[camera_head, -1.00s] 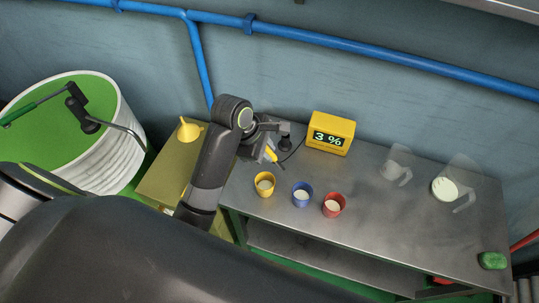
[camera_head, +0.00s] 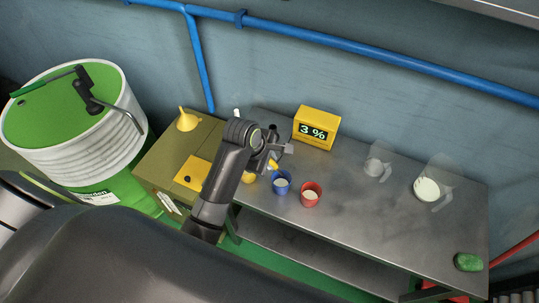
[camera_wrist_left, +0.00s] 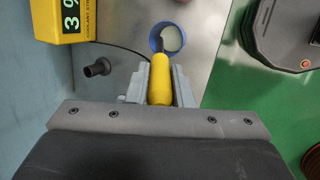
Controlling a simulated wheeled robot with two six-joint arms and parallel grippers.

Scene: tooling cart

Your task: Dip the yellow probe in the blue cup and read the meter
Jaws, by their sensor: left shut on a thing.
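My left gripper (camera_head: 277,156) is shut on the yellow probe (camera_wrist_left: 160,86), which also shows in the head view (camera_head: 272,165). The probe's dark tip points at the blue cup (camera_head: 282,187) and overlaps its opening in the left wrist view. I cannot tell whether the tip is inside the cup or above it. The blue cup (camera_wrist_left: 154,44) holds pale contents. My right gripper is not in view.
A yellow cup (camera_head: 249,178), partly hidden by my arm, and a red cup (camera_head: 311,195) flank the blue one. A black holder (camera_wrist_left: 97,68) stands near the meter. Two clear jugs (camera_head: 374,167) (camera_head: 427,188) and a green object (camera_head: 468,262) are at right.

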